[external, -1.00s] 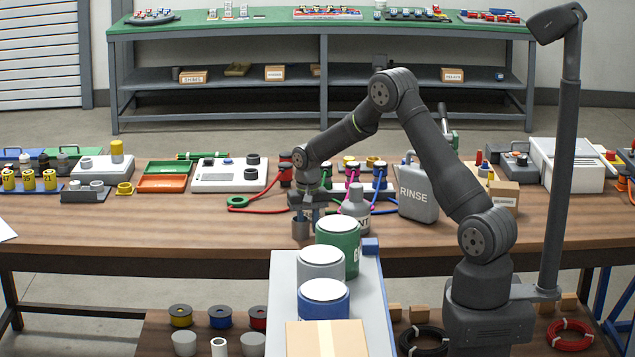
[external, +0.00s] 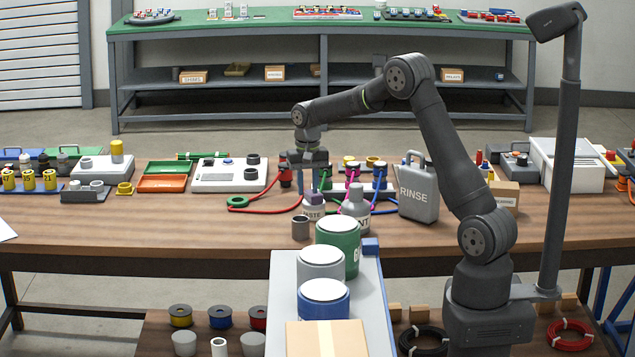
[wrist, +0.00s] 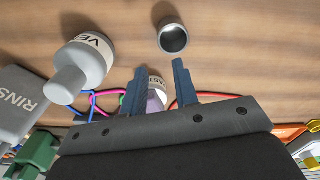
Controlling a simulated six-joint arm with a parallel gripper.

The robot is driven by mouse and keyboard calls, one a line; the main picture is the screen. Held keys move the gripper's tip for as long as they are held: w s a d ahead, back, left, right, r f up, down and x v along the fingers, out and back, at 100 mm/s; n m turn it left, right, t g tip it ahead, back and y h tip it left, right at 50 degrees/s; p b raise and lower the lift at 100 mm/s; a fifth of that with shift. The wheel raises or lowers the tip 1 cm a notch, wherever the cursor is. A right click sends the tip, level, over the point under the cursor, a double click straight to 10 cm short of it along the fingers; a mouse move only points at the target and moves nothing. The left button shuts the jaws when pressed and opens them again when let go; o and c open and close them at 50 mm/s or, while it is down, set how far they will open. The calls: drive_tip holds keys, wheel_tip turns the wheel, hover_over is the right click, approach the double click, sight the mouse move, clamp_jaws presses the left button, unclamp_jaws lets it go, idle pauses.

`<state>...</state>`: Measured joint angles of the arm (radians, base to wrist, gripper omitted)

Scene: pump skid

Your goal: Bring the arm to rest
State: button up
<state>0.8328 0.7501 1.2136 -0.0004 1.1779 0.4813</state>
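My gripper (external: 310,182) hangs above the wooden bench with its fingers pointing down. In the wrist view its two blue-grey fingers (wrist: 159,68) are spread apart with nothing held between them. A small grey metal cup (external: 300,228) stands upright on the bench below the gripper. It also shows in the wrist view (wrist: 172,38), just beyond the fingertips and apart from them. A small bottle labelled WASTE (external: 314,208) stands beside the cup, and part of it shows behind the fingers in the wrist view (wrist: 156,97).
A grey bottle (external: 356,208) and a grey RINSE can (external: 418,190) stand to the right. Green (external: 338,245), grey and blue containers stand in front. Red, pink and blue hoses lie behind. Bare wood lies to the left of the cup.

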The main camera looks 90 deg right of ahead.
sight(308, 225)
wheel_tip(308, 225, down, 12)
drive_tip(key=shift+f, duration=0.25)
drive_tip(key=shift+r, duration=2.1)
